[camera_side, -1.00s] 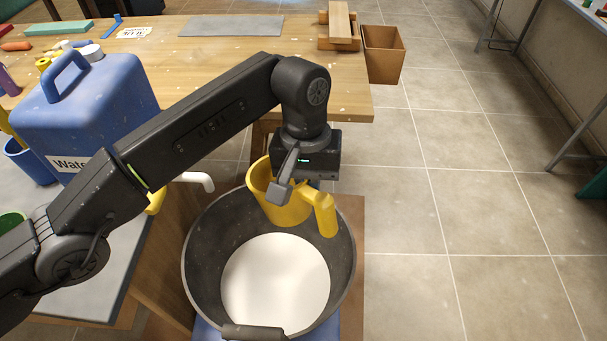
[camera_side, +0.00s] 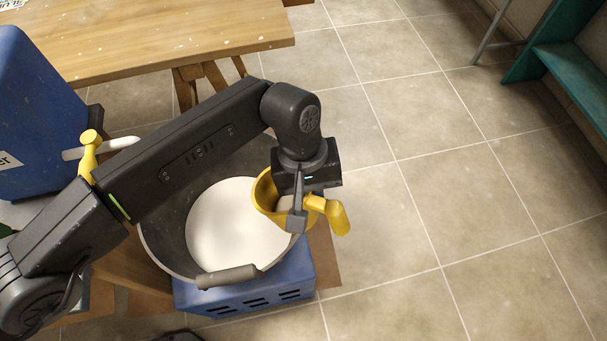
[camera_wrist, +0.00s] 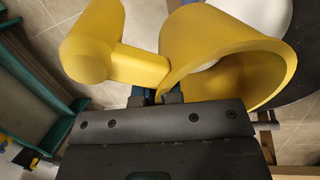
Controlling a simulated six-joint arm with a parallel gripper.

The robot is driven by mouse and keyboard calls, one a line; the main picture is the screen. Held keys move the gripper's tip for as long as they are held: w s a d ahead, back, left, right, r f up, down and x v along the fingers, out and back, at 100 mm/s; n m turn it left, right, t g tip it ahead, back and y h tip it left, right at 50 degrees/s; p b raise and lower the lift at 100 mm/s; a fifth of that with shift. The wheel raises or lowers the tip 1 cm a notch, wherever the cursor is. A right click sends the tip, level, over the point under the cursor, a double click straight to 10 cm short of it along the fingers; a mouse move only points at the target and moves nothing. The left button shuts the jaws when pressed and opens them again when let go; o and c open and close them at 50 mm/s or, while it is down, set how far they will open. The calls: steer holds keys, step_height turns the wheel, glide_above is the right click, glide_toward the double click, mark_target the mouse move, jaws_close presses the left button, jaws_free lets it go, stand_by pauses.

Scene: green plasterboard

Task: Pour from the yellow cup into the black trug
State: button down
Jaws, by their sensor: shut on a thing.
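The yellow cup (camera_side: 268,204) is in my gripper (camera_side: 298,214), over the right rim of the black trug (camera_side: 168,218) in the side view. My gripper is shut on the cup at its handle (camera_side: 336,214), which points right. In the wrist view the cup (camera_wrist: 222,55) fills the right, with the jaws (camera_wrist: 158,97) at the handle's stub. Something pale shows inside, but how full it is I cannot tell. A smooth white material (camera_side: 232,222) covers the trug's bottom. My arm hides the trug's back rim.
A blue water container (camera_side: 38,120) with a yellow tap (camera_side: 89,150) is at left. A wooden table (camera_side: 150,38) stands behind. Tiled floor at right is clear.

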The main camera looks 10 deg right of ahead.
steer(key=g+h, duration=0.1)
steer(key=f+g+h, duration=0.2)
steer(key=shift+w+a, duration=0.3)
steer(key=shift+a, duration=0.1)
steer(key=shift+w+a+f+g+h, duration=0.25)
steer(key=shift+f+g+h, duration=0.15)
steer(key=shift+g+h, duration=0.15)
steer(key=shift+w+a+f+g+h, duration=0.25)
steer(key=shift+f+g+h, duration=0.1)
steer(key=shift+g+h, duration=0.15)
steer(key=shift+r+h, duration=0.1)
steer(key=shift+h, duration=0.15)
steer(key=shift+w+a+g, duration=0.1)
steer(key=shift+g, duration=0.35)
steer(key=shift+w+a+r+g+h, duration=0.3)
steer(key=shift+r+g+h, duration=0.1)
steer(key=shift+h, duration=0.4)
steer(key=shift+w+a+r+m+g+h, duration=0.15)
steer(key=shift+w+a+r+g+h, duration=0.3)
steer(key=shift+g+h, duration=0.2)
steer(key=shift+w+a+r+m+g+h, duration=0.15)
steer(key=shift+w+a+r+g+h, duration=0.15)
steer(key=shift+w+a+g+h, duration=0.25)
stand_by(3.5)
